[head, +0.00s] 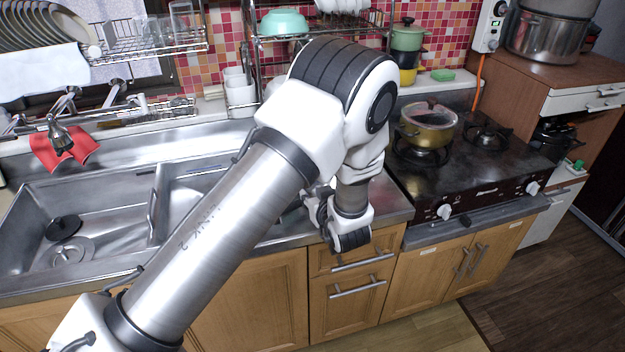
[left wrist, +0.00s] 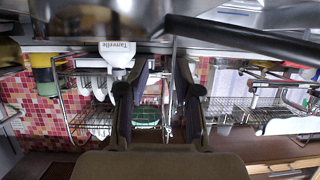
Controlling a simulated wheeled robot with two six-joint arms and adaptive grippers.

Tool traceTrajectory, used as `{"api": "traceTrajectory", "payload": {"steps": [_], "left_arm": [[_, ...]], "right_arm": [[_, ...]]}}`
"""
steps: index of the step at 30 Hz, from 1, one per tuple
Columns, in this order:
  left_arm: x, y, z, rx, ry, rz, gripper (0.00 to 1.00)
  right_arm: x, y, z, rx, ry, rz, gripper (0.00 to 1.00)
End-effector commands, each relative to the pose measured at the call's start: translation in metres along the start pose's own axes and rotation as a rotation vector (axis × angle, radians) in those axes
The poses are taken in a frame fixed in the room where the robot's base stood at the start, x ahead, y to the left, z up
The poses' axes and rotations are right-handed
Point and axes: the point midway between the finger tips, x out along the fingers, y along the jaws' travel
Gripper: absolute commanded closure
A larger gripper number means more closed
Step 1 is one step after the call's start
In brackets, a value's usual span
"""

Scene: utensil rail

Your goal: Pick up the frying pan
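My left gripper (left wrist: 160,68) is open in the left wrist view, its two dark fingers apart with nothing between them. In the head view my own left arm covers the counter beside the sink, and the fingers are mostly hidden. No frying pan can be made out in the head view. In the left wrist view, a long dark handle-like bar (left wrist: 240,38) crosses the top right, beyond the fingertips and apart from them. It looks like a pan handle, but I cannot tell for sure. My right gripper is not in view.
A gold pot (head: 428,125) stands on the stove (head: 470,175) at the right. The steel sink (head: 110,190) is at the left. A wire rack with a mint bowl (head: 284,22) stands at the back. A red cloth (head: 85,146) lies behind the sink.

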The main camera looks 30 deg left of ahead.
Motion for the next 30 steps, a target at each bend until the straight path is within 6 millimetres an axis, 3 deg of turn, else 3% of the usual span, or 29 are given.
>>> {"api": "traceTrajectory", "payload": {"steps": [12, 20, 21, 23, 30], "left_arm": [[0.066, -0.003, 0.003, 0.001, -0.007, -0.004, 0.68], [0.072, -0.002, 0.004, 0.004, -0.006, -0.002, 0.68], [0.072, -0.002, 0.004, 0.004, -0.006, -0.002, 0.82], [0.072, -0.002, 0.004, 0.004, -0.006, -0.002, 1.00], [0.071, -0.002, 0.004, 0.004, -0.006, -0.002, 1.00]], "right_arm": [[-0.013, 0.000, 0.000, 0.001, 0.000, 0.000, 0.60], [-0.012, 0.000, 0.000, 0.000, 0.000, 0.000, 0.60], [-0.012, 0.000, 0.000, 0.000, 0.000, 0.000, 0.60], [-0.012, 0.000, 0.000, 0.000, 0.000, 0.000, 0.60], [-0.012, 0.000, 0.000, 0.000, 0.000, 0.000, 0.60]]}}
